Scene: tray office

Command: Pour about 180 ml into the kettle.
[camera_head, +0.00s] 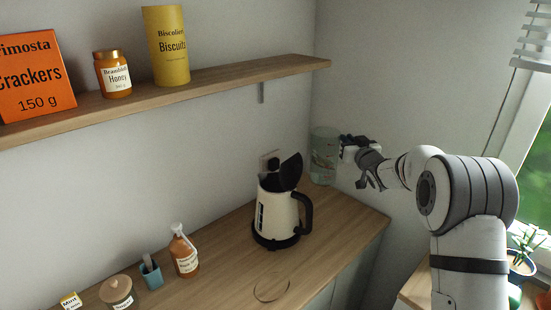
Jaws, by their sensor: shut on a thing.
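The kettle (275,214) is cream-white with a black handle and black base. It stands upright on the wooden counter with its black lid (291,171) raised. My gripper (345,152) is shut on a clear, pale green container (323,157), held up behind and to the right of the kettle in the picture. The container looks upright and apart from the kettle. How much liquid is in it I cannot tell. My fingers partly cover its right side.
A shelf (220,80) above the counter holds a cracker box (35,75), honey jar (112,74) and biscuit tin (166,46). An amber bottle (184,252), a blue cup (151,275) and a lidded jar (118,293) stand left. The counter (335,230) right of the kettle is clear.

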